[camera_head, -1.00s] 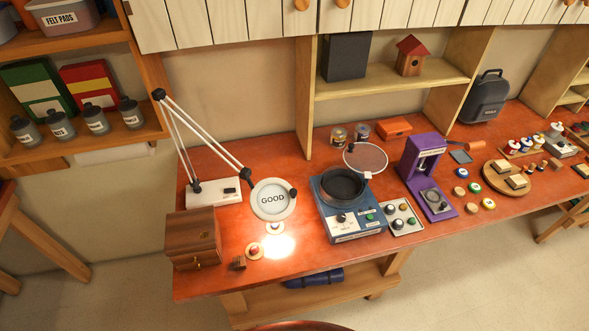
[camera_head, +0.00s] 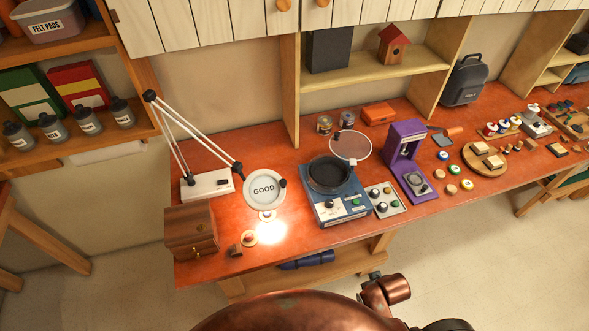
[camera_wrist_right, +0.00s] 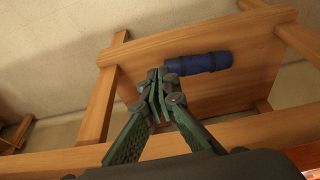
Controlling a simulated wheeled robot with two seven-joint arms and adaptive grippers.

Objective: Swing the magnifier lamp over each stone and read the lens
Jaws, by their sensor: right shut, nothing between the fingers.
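The magnifier lamp has a white base (camera_head: 207,185), a white double-rod arm (camera_head: 195,130) and a round white-rimmed lens (camera_head: 264,190) that reads "GOOD". A bright light patch falls on the red bench top just in front of the lens. My left gripper is not in view.
A blue machine with a black bowl (camera_head: 339,208) stands right of the lamp. Under the bench, a blue roll (camera_wrist_right: 198,63) lies on the lower shelf (camera_wrist_right: 235,87).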

